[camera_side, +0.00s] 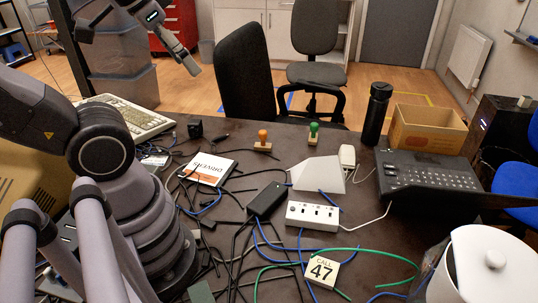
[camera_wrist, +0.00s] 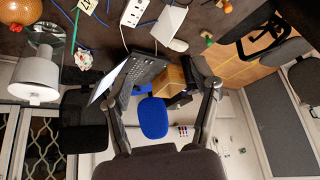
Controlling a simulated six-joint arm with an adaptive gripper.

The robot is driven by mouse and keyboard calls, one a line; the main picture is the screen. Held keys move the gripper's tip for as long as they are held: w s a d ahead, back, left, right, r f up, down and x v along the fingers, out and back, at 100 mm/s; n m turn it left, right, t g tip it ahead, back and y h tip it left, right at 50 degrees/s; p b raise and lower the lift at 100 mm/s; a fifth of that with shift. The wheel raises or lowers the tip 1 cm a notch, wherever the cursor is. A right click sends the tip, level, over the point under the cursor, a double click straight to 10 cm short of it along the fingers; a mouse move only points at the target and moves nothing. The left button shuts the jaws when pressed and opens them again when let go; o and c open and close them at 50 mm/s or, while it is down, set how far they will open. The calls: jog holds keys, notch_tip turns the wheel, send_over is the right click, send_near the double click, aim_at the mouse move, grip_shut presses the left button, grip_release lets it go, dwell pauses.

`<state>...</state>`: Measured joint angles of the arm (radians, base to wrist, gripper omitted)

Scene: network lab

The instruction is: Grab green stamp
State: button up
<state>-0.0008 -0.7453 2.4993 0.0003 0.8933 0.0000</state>
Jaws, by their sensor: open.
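The green stamp (camera_side: 313,134) stands upright near the far edge of the dark table in the side view, with a green knob on a wooden base. In the wrist view the green stamp (camera_wrist: 207,37) is small, near the top right. My gripper (camera_side: 188,62) is at the upper left of the side view, raised and well away to the left of the stamp. In the wrist view my gripper (camera_wrist: 163,90) shows two fingers spread wide with nothing between them.
An orange stamp (camera_side: 262,141) stands just left of the green one. Cables, a white book (camera_side: 207,169) and a power strip (camera_side: 312,215) clutter the table.

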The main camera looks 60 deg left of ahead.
aim_at(312, 126)
jog(key=w+a+f+n+t+y, duration=0.15)
jog(key=w+a+f, duration=0.25)
jog(key=w, duration=0.9)
jog(key=w+a+f+m+t, duration=0.1)
jog(key=w+a+f+t, duration=0.2)
jog(key=w, duration=1)
jog(key=w+a+f, duration=0.4)
jog(key=w+f, duration=0.3)
jog(key=f, duration=0.4)
jog(key=a+f+n+t+y, duration=0.15)
jog(key=a+f+t, duration=0.25)
jog(key=f, duration=1.1)
jog(key=x, duration=0.8)
jog(key=shift+d+x, duration=0.15)
jog(key=shift+x, duration=1.15)
jog(key=shift+d+x, duration=0.15)
jog(key=shift+x, duration=1.1)
jog(key=shift+w, duration=0.1)
grip_shut()
